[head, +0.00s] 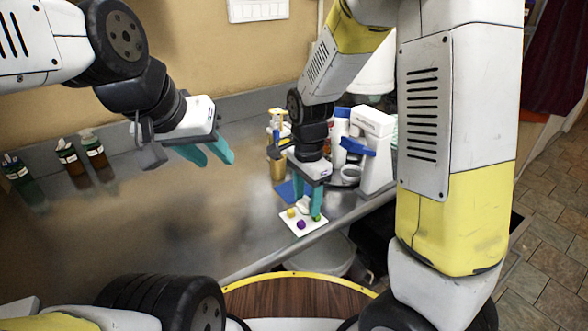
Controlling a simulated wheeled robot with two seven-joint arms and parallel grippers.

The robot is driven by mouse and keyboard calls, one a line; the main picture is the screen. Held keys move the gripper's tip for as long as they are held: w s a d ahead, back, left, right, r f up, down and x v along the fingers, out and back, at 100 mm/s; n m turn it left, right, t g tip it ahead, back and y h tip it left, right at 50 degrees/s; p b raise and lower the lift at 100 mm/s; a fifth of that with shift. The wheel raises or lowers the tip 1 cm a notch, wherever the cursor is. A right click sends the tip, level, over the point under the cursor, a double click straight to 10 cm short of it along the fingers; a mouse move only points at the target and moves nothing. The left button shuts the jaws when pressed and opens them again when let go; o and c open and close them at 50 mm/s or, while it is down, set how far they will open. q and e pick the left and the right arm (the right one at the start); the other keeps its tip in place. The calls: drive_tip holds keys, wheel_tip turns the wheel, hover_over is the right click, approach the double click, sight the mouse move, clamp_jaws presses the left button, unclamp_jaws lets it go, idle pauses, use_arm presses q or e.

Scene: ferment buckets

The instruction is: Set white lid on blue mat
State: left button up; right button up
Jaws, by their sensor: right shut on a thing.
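My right gripper (307,206) points down over the counter, its teal fingers closed on a small white piece (303,203) that appears to be the white lid. The fingers hide much of it. The blue mat (285,191) lies flat on the counter just behind and left of these fingers, partly hidden by my gripper. I cannot tell whether the white piece touches it. My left gripper (208,154) is open and empty above the counter on the left, its teal fingers apart.
A white square board (312,229) with yellow, purple and green pieces lies beneath and in front of my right gripper, near the counter edge. A white and blue appliance (374,150) stands to the right. Dark bottles (70,158) stand at left. The counter's left middle is clear.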

drive_tip(key=w+a, duration=0.1)
drive_tip(key=w, duration=0.3)
drive_tip(key=w+a+f, duration=0.1)
drive_tip(key=w, duration=0.4)
drive_tip(key=w+a, duration=0.1)
drive_tip(key=w, duration=0.3)
drive_tip(key=shift+w+f, duration=0.2)
drive_tip(key=shift+w, duration=0.2)
drive_tip(key=shift+f, duration=1.75)
drive_tip(key=shift+f, duration=0.15)
drive_tip(key=o, duration=1.3)
